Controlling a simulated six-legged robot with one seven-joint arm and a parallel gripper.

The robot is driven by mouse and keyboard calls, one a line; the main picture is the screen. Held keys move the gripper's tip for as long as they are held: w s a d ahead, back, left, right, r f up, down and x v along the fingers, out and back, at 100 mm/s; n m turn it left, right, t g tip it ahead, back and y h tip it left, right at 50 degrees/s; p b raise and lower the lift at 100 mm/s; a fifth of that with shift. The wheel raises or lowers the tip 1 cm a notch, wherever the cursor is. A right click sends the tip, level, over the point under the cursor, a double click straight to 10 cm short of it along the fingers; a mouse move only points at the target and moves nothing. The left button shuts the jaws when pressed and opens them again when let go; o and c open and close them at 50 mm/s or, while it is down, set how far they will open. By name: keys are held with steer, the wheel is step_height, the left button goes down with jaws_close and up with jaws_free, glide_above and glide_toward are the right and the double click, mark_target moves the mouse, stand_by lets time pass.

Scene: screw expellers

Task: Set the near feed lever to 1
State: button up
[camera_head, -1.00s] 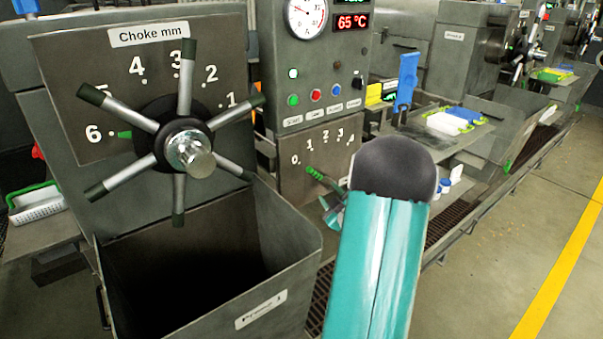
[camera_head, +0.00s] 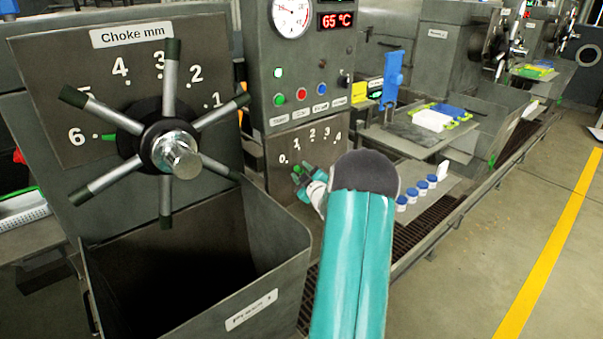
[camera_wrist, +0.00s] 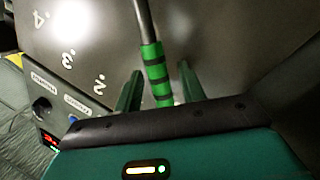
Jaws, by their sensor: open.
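The near feed lever is a grey rod with a green, dark-banded grip (camera_wrist: 154,68) in the wrist view. My gripper (camera_wrist: 160,88) is open, with one green finger on each side of the grip. I cannot tell whether either finger touches it. In the head view my gripper (camera_head: 304,174) is at the feed scale plate (camera_head: 325,150), just below the 0, and hides most of the lever. The scale reads 0 to 4. The numbers 2, 3 and 4 show in the wrist view. The exact lever setting is hard to read.
A spoked choke wheel (camera_head: 165,145) and an open hopper labelled Press 1 (camera_head: 262,250) stand at the left. A panel with buttons (camera_head: 301,94) and a 65 °C display is above the scale. Blue-capped jars (camera_head: 421,187) stand on a shelf at right. The floor at right is clear.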

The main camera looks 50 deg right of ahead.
steer(key=shift+w+d, duration=0.1)
steer(key=shift+w, duration=0.1)
steer(key=shift+c, duration=0.2)
jaws_close()
steer(key=shift+s+d+r+m, duration=0.25)
steer(key=shift+d+r+m, duration=0.55)
steer(key=shift+d+m, duration=0.25)
steer(key=shift+s+d+r+m+g+y, duration=0.1)
steer(key=shift+d+r+m+g+y, duration=0.15)
steer(key=shift+d+m, duration=0.25)
steer(key=shift+s+d+r+m+g+y, duration=0.1)
steer(key=shift+d+r+m+g+y, duration=0.1)
steer(key=shift+d+m, duration=0.25)
steer(key=shift+a, duration=0.1)
steer(key=shift+o, duration=0.2)
jaws_free()
